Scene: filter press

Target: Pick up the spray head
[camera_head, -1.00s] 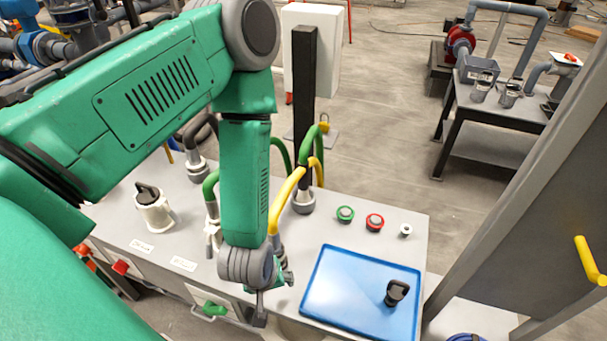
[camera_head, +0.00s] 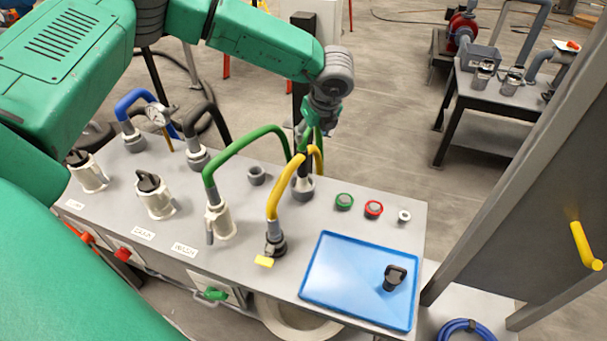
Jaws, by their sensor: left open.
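A small black fitting (camera_head: 395,278), which looks like the spray head, lies on the right part of the blue tray (camera_head: 335,262). My left gripper (camera_head: 308,132) is at the top centre, pointing down beside the black post, above the far edge of the bench. It is open and holds nothing that I can see; its fingers are small and partly lost against the post and hoses. It is well behind and left of the black fitting, apart from it. My right gripper is out of view.
A green hose (camera_head: 245,140) and a yellow hose (camera_head: 273,200) arch up from the grey bench near my left gripper. Green and red buttons (camera_head: 373,208) sit behind the tray. A grey upright frame with a yellow handle (camera_head: 585,245) stands at the right.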

